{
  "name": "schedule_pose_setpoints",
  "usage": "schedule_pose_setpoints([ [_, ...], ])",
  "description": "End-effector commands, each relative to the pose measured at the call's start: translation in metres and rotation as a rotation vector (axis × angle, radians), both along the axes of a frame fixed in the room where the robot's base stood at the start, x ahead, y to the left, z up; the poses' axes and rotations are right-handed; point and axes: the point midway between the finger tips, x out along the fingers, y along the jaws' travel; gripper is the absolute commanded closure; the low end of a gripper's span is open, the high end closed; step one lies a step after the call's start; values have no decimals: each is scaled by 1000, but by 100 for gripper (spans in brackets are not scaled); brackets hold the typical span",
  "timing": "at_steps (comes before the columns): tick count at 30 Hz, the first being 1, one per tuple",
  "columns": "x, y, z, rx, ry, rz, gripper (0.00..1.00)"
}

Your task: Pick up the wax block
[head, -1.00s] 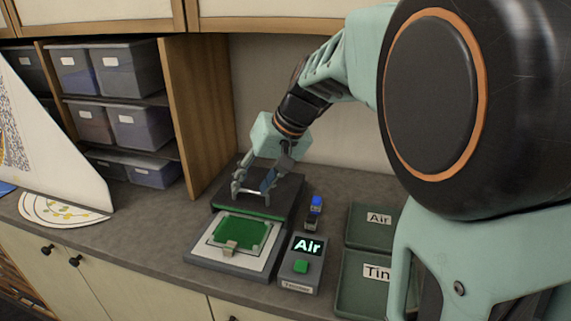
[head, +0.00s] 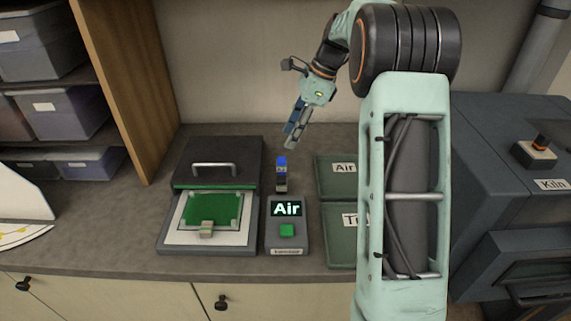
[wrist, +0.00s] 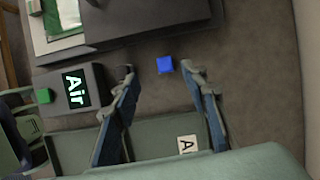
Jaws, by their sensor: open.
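In the wrist view the blue top (wrist: 165,65) lies between the fingertips, toward the right one. My gripper (head: 291,142) is open and empty, pointing down above and slightly right of the block, apart from it.
The press (head: 217,152) has its handled lid slid back, left of the block. The "Air" box (head: 287,242) with a green button is in front. Green trays (head: 333,192) lie to the right, close to my gripper. Bare counter lies behind the block.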

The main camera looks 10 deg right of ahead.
Motion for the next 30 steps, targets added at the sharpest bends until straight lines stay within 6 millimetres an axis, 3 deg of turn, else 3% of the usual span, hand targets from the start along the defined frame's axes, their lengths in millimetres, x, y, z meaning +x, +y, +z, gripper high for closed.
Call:
schedule_pose_setpoints([
  [4, 2, -3, -8, 10, 27, -50, 59],
  [12, 5, 12, -45, 10, 27, -51, 59],
  [17, 6, 16, -56, 9, 25, -51, 59],
  [27, 11, 25, -99, 10, 27, -50, 59],
  [30, 12, 27, -104, 9, 24, -50, 59],
])
